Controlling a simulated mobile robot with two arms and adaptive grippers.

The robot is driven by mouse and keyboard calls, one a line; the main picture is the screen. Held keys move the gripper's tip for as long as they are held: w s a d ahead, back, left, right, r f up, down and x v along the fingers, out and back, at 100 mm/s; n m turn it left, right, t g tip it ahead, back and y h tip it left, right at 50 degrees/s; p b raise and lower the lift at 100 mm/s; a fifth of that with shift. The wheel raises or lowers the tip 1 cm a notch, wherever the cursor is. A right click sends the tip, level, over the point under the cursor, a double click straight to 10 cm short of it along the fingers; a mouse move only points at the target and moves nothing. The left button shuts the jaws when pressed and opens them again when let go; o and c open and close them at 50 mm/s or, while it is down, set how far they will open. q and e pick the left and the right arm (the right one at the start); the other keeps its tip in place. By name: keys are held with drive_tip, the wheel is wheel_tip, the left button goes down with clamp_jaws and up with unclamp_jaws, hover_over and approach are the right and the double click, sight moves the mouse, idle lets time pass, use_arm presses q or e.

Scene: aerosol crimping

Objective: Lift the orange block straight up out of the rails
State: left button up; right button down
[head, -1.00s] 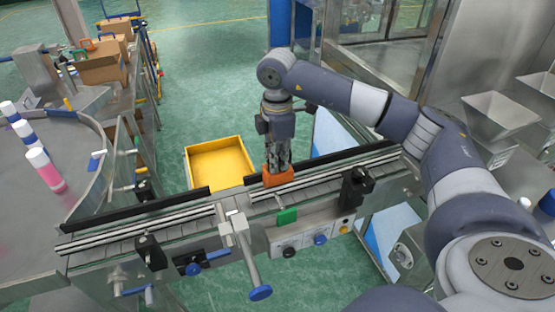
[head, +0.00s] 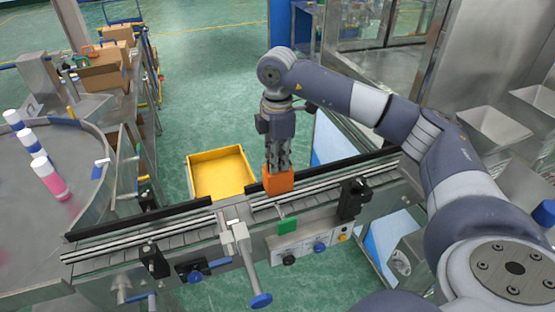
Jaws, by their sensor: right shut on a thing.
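The orange block (head: 278,181) is at the conveyor in the middle of the head view. My right gripper (head: 278,166) points down and is shut on the top of the block. More of the block's front face shows above the rails (head: 330,176) than before, and its lower edge appears at about the height of the rail tops. I cannot tell whether its bottom is fully clear of them. My left gripper is not in view.
A yellow bin (head: 220,174) stands on the floor behind the conveyor. A round table (head: 50,225) with several bottles is at the left.

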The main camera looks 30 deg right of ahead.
drive_tip(key=shift+r+p, duration=0.8)
drive_tip(key=shift+r, duration=0.55)
